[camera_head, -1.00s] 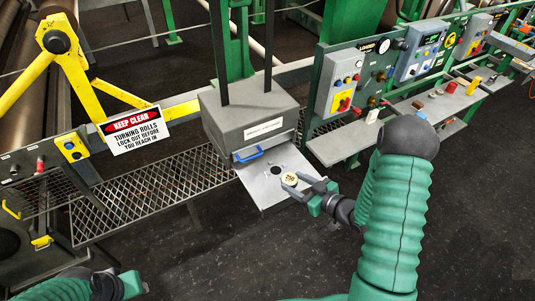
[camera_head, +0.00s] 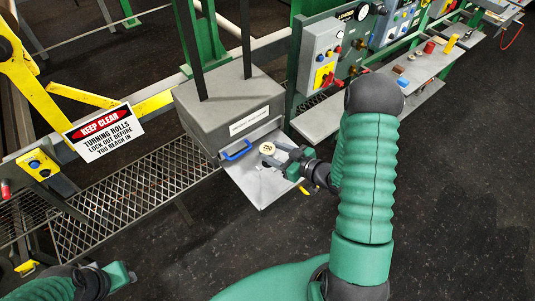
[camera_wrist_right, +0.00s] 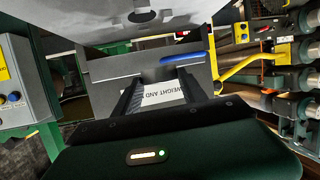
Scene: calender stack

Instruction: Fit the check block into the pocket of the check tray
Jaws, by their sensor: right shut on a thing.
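The check tray (camera_head: 257,188) is a grey plate sticking out below the grey box, with a blue handle (camera_head: 238,150) at its back. The check block (camera_head: 266,148) shows a round cream top with dark print. My right gripper (camera_head: 273,155) is shut on it, over the tray's right part. I cannot tell whether the block touches the tray. The tray shows at the top of the wrist view with a dark round spot (camera_wrist_right: 141,16); the block cannot be made out there. My left gripper (camera_head: 122,276) is at the lower left, away from the tray; its jaws are unclear.
The grey box (camera_head: 235,110) stands right behind the tray. A mesh walkway (camera_head: 140,185) and a keep-clear sign (camera_head: 103,132) are to the left. A grey shelf (camera_head: 318,120) and control panels are to the right. Dark floor lies clear in front.

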